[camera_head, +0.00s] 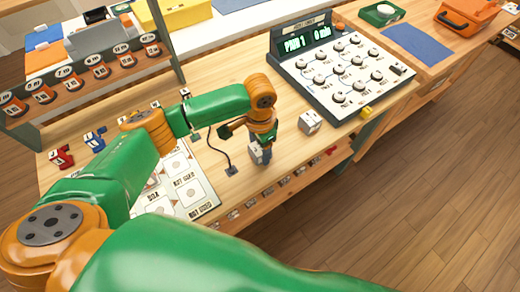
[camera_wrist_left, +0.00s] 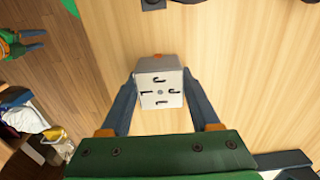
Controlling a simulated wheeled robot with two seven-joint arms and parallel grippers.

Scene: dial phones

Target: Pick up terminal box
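A small white terminal box (camera_head: 256,153) with dark markings on its face is at my left gripper, near the front edge of the wooden table. In the left wrist view the terminal box (camera_wrist_left: 160,88) sits between the two blue-grey fingers of my left gripper (camera_wrist_left: 160,76), with a finger against each side. In the head view my left gripper (camera_head: 263,157) points down, and its fingers partly hide the box. Whether the box touches the tabletop cannot be told. A second white box (camera_head: 310,122) stands on the table to the right.
A large dial panel (camera_head: 343,68) with a lit display stands behind and right. A black cable (camera_head: 222,150) lies left of the gripper, and a white printed board (camera_head: 190,189) is further left. Red (camera_head: 61,157) and blue (camera_head: 95,139) parts lie at the far left.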

